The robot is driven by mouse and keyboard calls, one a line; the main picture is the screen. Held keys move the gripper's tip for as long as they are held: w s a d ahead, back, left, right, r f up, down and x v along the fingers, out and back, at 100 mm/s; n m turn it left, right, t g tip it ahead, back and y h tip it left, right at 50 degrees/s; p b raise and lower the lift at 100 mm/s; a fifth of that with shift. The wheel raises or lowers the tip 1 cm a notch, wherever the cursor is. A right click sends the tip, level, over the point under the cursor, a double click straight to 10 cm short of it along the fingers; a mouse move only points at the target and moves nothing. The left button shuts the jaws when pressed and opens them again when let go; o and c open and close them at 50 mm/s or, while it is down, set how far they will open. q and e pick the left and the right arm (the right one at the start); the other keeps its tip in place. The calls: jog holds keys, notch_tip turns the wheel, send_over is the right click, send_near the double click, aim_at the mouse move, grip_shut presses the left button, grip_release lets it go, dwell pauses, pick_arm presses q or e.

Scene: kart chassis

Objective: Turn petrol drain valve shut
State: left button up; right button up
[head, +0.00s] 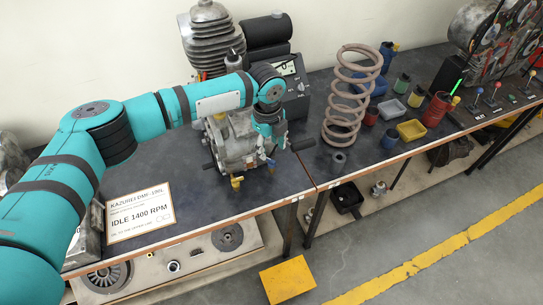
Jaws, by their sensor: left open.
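A grey metal engine unit (232,140) stands on the dark bench top. A small yellow fitting (237,182) sticks out low at its front, and a small blue part (270,163) sits at its front right. I cannot tell which of these is the petrol drain valve, nor how its handle is turned. My left arm reaches in from the left, with its wrist above the engine's right side. My left gripper (269,140) points down there, open, just above the blue part. Its fingertips are small and partly hidden, and I see no contact. My right gripper is not in view.
A sign reading "IDLE 1400 RPM" (140,211) lies at the left. A coil spring (351,96) stands right of the engine, with small coloured cups (411,130) beyond. A control panel (495,107) is far right. A yellow plate (287,279) lies below the bench's front edge.

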aim_at(272, 161)
pick_arm(q)
notch_tip(272, 161, down, 7)
jog(key=shift+w+d+r+p, duration=0.1)
jog(key=shift+w+d+p, duration=0.05)
jog(key=shift+p, duration=0.3)
grip_shut()
